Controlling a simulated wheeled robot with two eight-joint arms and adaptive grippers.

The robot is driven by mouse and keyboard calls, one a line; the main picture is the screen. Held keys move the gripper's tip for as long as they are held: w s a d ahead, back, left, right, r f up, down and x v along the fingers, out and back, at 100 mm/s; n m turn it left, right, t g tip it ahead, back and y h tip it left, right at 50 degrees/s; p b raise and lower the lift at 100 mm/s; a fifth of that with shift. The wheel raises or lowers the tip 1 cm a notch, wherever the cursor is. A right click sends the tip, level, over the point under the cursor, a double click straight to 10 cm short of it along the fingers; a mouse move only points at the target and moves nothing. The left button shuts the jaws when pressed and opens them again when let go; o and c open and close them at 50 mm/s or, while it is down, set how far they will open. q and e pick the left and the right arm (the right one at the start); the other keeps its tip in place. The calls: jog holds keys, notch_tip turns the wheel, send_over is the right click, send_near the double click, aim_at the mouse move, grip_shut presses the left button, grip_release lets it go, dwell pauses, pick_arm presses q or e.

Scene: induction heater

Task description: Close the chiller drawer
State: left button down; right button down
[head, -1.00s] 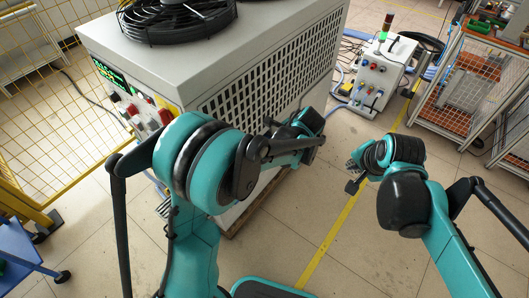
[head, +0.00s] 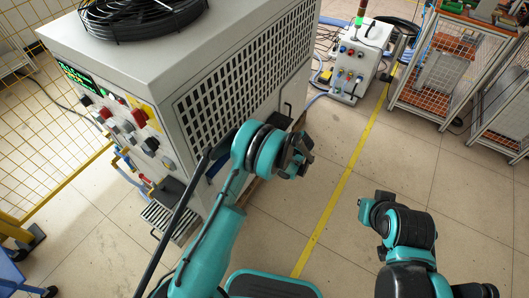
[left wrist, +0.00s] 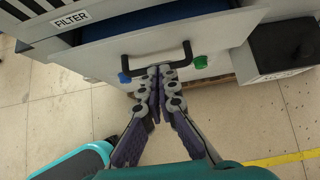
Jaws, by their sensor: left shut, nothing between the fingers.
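The chiller (head: 190,75) is the large grey cabinet with a fan on top at the left of the head view. In the left wrist view its drawer (left wrist: 222,36) stands partly out, with a blue interior (left wrist: 165,17) showing behind the pale front. The drawer has a black handle (left wrist: 187,50). My left gripper (left wrist: 159,70) is shut and empty, its fingertips at the middle of the handle; I cannot tell whether they touch. It also shows beside the chiller in the head view (head: 298,157). My right gripper (head: 368,212) is low at the right, its fingers unclear.
A small grey unit with a lamp (head: 355,65) stands behind the chiller. Wire-mesh carts (head: 450,70) stand at the back right. Floor between them is clear.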

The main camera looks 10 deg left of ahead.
pick_arm(q)
jog(key=a+f, duration=0.1)
jog(key=w+a+f+b, duration=0.1)
jog(key=a, duration=0.1)
jog(key=a+b, duration=0.1)
jog(key=a, duration=0.1)
jog(key=shift+w+f, duration=0.35)
jog(key=shift+f, duration=0.05)
jog(key=shift+w+a+r, duration=0.15)
jog(key=shift+w+a, duration=0.1)
jog(key=shift+a, duration=0.35)
jog(key=a, duration=0.1)
jog(key=w+a, duration=0.1)
jog(key=a, duration=0.2)
jog(key=shift+w+a, duration=0.3)
jog(key=shift+d, duration=0.1)
